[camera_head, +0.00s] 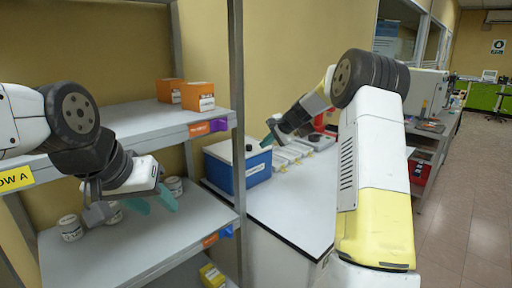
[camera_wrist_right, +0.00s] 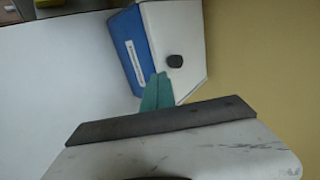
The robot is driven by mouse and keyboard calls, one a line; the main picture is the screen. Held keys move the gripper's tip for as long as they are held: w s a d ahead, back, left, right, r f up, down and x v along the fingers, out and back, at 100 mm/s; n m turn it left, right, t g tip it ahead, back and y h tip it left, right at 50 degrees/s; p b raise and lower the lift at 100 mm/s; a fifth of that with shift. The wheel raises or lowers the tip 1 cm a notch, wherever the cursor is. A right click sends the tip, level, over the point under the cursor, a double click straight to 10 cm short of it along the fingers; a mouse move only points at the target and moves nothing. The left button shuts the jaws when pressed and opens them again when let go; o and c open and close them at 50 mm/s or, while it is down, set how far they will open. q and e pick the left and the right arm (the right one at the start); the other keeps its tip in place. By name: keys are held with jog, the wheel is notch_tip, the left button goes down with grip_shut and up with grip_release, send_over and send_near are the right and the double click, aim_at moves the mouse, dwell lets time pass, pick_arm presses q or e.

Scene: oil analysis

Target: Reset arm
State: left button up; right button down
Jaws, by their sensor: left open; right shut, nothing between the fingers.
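My left gripper (camera_head: 153,201) hangs over the middle shelf on the left in the head view. Its teal fingers are apart with nothing between them. My right gripper (camera_head: 267,140) is above the white bench, close to the blue and white box (camera_head: 227,178). In the right wrist view its teal fingers (camera_wrist_right: 157,90) are together and empty, in front of the same box (camera_wrist_right: 124,58), which has a dark knob on its white lid. From these views I cannot tell how far the fingertips are from the box.
Several white jars (camera_head: 70,228) stand on the middle shelf (camera_head: 150,250) around my left gripper. Two orange boxes (camera_head: 199,97) sit on the upper shelf. A grey shelf post (camera_head: 237,100) stands between my arms. White trays (camera_head: 290,153) lie on the bench (camera_head: 290,208), whose front is clear.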

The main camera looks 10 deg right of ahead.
jog(key=v, duration=0.7)
jog(key=s+a+r+n+g+h, duration=0.1)
jog(key=s+a+r+n, duration=0.2)
jog(key=s, duration=0.8)
jog(key=s+a+r+n+h, duration=0.1)
jog(key=s+r+n, duration=0.3)
jog(key=s, duration=0.8)
jog(key=s+f+n, duration=0.2)
jog(key=s, duration=0.8)
jog(key=s+d+f+n+h, duration=0.1)
jog(key=s+f+n, duration=0.1)
jog(key=s, duration=0.8)
jog(key=shift+d+f, duration=0.25)
jog(key=shift+f, duration=0.05)
